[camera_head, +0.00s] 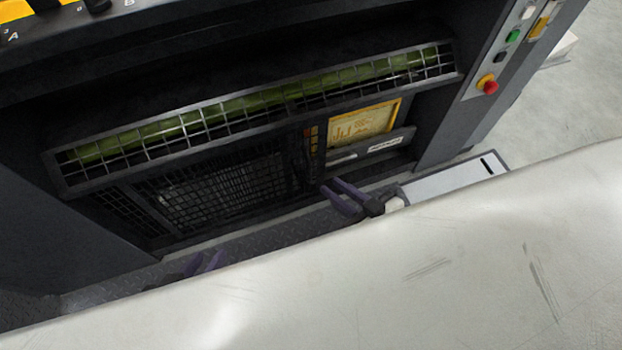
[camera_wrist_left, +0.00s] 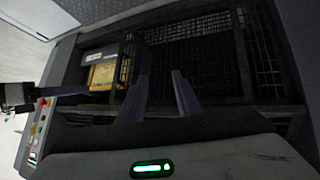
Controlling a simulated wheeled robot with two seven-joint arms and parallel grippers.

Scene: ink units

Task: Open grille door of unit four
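The ink unit stands ahead with its dark housing. A long framed wire grille (camera_head: 250,112) runs across its front in the head view, with a green roller behind the mesh. I cannot tell whether this grille is shut or swung out. Below it is a darker mesh panel (camera_head: 225,190), which also shows in the left wrist view (camera_wrist_left: 190,55). My left gripper (camera_head: 201,262) is low in front of the mesh panel, apart from the grille, its fingers spread and empty; they also show in the left wrist view (camera_wrist_left: 158,85). My right gripper (camera_head: 328,184) is open and empty near the unit's lower right.
A yellow panel (camera_head: 365,122) sits in the recess below the grille. A control strip with a red emergency button (camera_head: 488,85) is on the right post. A dark patterned floor plate (camera_head: 270,232) lies in front.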

